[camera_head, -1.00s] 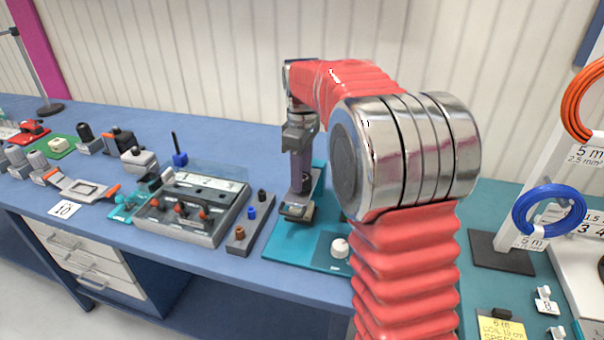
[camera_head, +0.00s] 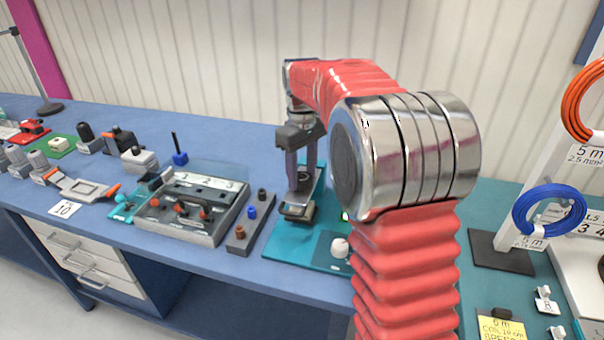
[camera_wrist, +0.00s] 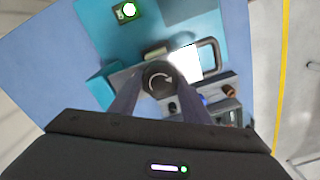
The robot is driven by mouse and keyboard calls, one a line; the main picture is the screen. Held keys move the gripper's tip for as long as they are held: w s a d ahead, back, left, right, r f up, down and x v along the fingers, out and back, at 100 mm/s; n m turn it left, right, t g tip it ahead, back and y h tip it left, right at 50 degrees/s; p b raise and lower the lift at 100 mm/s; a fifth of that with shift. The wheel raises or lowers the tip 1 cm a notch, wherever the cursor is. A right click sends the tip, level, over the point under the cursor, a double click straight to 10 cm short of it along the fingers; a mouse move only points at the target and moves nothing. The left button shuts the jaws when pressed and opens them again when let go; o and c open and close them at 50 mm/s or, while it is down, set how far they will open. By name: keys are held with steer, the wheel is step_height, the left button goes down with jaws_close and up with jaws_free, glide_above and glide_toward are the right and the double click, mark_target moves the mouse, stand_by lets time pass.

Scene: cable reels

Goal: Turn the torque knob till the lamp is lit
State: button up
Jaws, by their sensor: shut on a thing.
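The torque knob (camera_wrist: 158,78) is dark and round with a white curved arrow on its top, in the wrist view. My gripper (camera_wrist: 158,88) is shut on it, one finger on each side. In the head view my gripper (camera_head: 298,200) points down at a device on the teal board, and the knob is mostly hidden by the fingers. The lamp (camera_wrist: 129,10) glows bright with a green rim on a small dark box near the top of the wrist view. In the head view the lamp (camera_head: 345,216) shows as a green spot, partly hidden by my arm.
The teal board (camera_head: 283,250) also bears a white rounded piece (camera_head: 340,248). Left of it are a block with several coloured plugs (camera_head: 252,212) and a grey numbered tray (camera_head: 195,230). Cable coils, one blue (camera_head: 520,225), stand at the right.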

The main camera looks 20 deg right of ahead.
steer(key=m, duration=0.3)
steer(key=shift+m, duration=2.3)
steer(key=o, duration=1.1)
steer(key=shift+c, duration=0.2)
step_height(320, 180, up, 14)
steer(key=shift+f, duration=0.15)
